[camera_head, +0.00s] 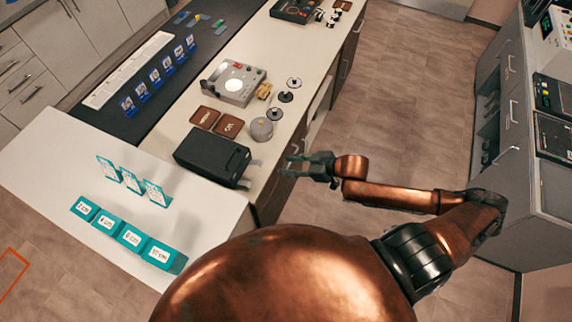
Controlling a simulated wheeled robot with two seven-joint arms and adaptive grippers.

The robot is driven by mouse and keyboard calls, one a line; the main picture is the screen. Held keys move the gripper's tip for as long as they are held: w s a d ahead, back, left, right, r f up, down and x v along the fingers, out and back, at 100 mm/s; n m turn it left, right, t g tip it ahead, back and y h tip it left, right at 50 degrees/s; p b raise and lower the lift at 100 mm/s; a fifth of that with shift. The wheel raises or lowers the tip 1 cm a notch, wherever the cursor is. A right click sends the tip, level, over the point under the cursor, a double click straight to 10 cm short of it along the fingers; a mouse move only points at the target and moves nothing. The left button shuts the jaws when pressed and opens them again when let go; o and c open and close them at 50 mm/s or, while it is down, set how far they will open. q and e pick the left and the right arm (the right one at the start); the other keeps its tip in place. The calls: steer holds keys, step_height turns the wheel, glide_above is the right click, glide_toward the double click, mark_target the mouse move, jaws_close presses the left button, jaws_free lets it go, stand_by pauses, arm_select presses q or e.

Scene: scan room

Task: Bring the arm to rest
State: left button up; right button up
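My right arm (400,195) is copper coloured and reaches in from the lower right, its forearm pointing left. My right gripper (291,167) is dark, with its two fingers apart and nothing between them. It shows over the floor side of the counter's front edge, right of a black box (205,152), with a visible gap between them. My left arm and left gripper do not show.
The counter (285,60) holds a grey device (234,82), brown plates (228,126), small discs (286,97) and a grey knob (262,129). Teal labelled blocks (131,236) stand on the white near end. Grey cabinets (510,100) stand right. The floor (410,90) between is clear.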

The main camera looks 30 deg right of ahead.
stand_by(0.4)
